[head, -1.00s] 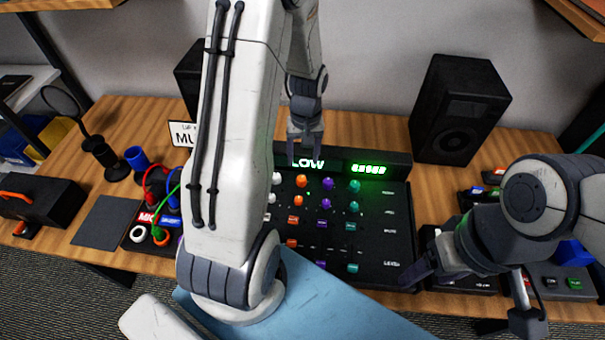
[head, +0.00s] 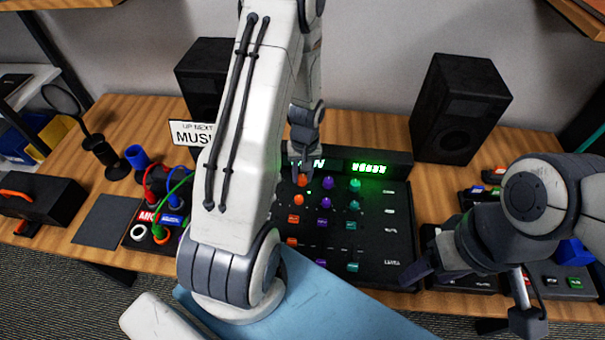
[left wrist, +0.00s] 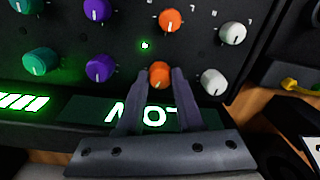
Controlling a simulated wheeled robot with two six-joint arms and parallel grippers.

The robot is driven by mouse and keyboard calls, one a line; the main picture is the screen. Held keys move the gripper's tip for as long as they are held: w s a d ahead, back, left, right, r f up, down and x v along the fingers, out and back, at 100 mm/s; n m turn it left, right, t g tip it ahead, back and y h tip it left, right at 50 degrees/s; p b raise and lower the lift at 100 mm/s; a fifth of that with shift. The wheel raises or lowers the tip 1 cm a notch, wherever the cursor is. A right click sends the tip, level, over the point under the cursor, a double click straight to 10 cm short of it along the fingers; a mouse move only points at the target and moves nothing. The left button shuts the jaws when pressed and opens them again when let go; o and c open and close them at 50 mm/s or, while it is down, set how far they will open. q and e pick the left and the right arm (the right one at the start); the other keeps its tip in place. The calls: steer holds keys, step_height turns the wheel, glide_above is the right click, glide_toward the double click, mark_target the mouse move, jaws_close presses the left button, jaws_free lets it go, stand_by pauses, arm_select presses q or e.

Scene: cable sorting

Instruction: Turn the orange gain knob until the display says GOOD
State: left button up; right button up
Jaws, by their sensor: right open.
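The orange gain knob (left wrist: 159,74) is in the row beside the display. My left gripper (head: 301,174) is down at this knob, and in the left wrist view its fingers (left wrist: 160,80) stand on both sides of it. The gap looks about as wide as the knob; I cannot tell whether they press on it. My right gripper (head: 420,274) is open and empty at the mixer's right front edge.
Purple (left wrist: 99,67), teal (left wrist: 40,61) and white (left wrist: 213,82) knobs sit close around, with another orange knob (left wrist: 170,20) in the following row. Speakers (head: 460,105) stand behind the mixer (head: 398,250). Cables and a dark case (head: 40,200) lie left.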

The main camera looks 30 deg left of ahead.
mark_target(304, 178)
arm_select(q)
steer(key=m+p, duration=0.1)
steer(key=m, duration=0.2)
steer(key=shift+r, duration=0.1)
jaws_close()
steer(key=shift+m, duration=0.9)
steer(key=o, duration=1)
jaws_free()
steer(key=shift+o, duration=0.2)
step_height(304, 178, up, 10)
steer(key=shift+d+r, duration=0.15)
steer(key=shift+d, duration=0.05)
